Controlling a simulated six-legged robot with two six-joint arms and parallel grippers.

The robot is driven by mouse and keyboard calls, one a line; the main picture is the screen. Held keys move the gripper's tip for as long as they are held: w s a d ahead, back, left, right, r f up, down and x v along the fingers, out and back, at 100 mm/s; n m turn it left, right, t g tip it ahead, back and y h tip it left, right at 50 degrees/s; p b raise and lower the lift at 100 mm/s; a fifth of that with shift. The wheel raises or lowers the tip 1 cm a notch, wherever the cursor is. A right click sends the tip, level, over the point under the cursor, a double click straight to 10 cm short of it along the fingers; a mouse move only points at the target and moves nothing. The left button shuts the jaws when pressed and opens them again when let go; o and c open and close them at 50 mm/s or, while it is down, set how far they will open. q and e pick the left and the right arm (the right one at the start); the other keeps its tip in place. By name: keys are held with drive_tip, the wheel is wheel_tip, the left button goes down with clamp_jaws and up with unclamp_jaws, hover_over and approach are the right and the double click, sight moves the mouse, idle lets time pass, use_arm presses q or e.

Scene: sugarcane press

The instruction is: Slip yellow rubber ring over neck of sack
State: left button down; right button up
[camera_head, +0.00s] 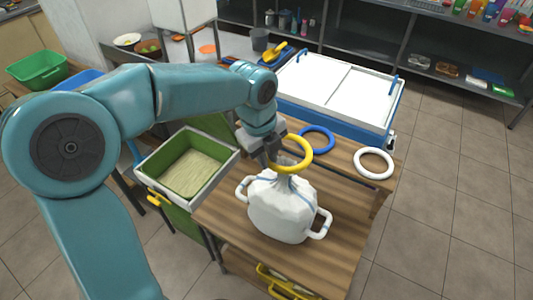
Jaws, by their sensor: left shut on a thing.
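The yellow rubber ring (308,140) is held in my left gripper (270,151), which is shut on its left side. The ring is just above and around the upper end of the sack's neck in the picture; I cannot tell whether the neck passes through it. The white sack (281,208) stands upright on the wooden table (226,216), with a gathered neck and a white handle on each side. My right gripper is not in view.
A blue ring (317,129) and a white ring (391,155) lie behind the sack. A green-lined bin (230,153) of pale fibre stands to the left. A white-topped blue chest (345,128) is behind. Tiled floor is clear at right.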

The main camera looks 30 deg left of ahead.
use_arm(q)
wheel_tip(320, 180, down, 8)
drive_tip(key=b, duration=0.6)
idle(0.4)
idle(0.4)
drive_tip(key=c, duration=0.6)
unclamp_jaws()
drive_tip(key=shift+d+r, duration=0.1)
wheel_tip(320, 180, up, 9)
drive_tip(key=p, duration=0.8)
idle(0.4)
